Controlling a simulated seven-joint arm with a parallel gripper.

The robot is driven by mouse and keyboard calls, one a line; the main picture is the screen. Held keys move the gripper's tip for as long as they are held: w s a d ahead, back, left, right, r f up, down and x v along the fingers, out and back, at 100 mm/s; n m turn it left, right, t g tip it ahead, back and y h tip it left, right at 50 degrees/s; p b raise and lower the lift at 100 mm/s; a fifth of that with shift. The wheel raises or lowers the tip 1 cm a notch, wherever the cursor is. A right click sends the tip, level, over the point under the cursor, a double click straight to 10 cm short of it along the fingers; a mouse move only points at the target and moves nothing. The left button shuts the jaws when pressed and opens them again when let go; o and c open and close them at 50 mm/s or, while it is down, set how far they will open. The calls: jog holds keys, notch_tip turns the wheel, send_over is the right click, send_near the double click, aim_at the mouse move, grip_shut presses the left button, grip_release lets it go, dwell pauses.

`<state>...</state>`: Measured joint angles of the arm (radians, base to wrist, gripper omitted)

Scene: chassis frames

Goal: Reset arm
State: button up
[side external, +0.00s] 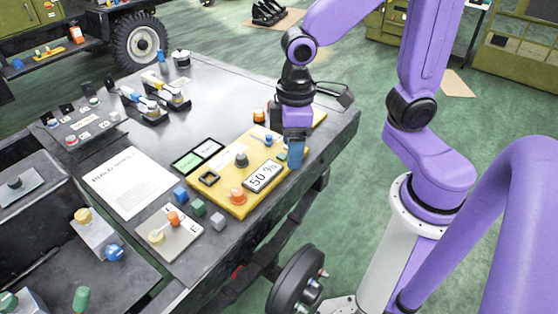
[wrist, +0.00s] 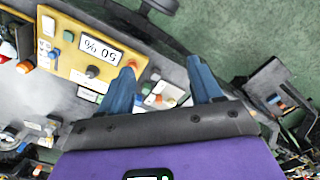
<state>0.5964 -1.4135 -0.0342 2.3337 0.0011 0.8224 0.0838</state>
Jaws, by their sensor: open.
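My purple arm reaches in from the right. My gripper (side external: 294,152) points down at the right edge of the yellow panel (side external: 232,203), above the table; I cannot tell if it touches anything. In the wrist view my gripper (wrist: 167,80) shows two blue fingers spread apart with nothing held between them. The yellow panel also shows in the wrist view (wrist: 75,62), left of the fingers.
Left of the panel lie a white instruction sheet (side external: 119,182), several small cubes such as a blue one (side external: 180,195), and a small plate with an orange-topped lever (side external: 172,219). Blue and yellow handled devices (side external: 142,103) stand behind. Green floor lies beyond the table's right edge.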

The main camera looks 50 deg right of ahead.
jog(key=s+d+r+n, duration=0.1)
jog(key=s+d+n, duration=0.3)
jog(key=s, duration=0.7)
jog(key=shift+d+r, duration=0.3)
jog(key=shift+r, duration=0.05)
